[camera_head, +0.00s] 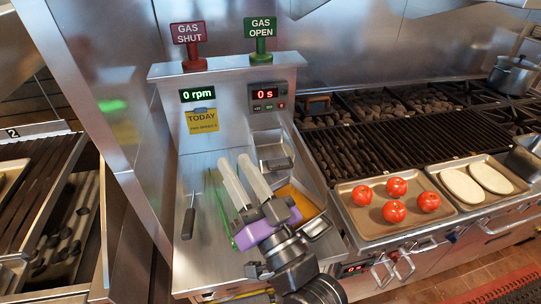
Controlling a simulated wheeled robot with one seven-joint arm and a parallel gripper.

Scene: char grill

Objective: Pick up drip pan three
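My gripper (232,161) reaches over the steel counter (200,250), its two long pale fingers apart with a gap between them and nothing visible in it. A small steel pan (276,163) sits just right of the fingertips, and I see no contact with it. A second steel pan (318,228) with an orange-yellow inside lies to the right of the gripper's purple body, which partly hides it. I can read no number on either pan, so I cannot tell which one is drip pan three.
A dark-handled tool (188,215) and a thin green tool (217,205) lie left of my gripper. A steel panel (228,90) with displays rises behind. On the right, a tray (372,232) holds several tomatoes and another (470,202) holds white ovals, before the grill (385,150).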

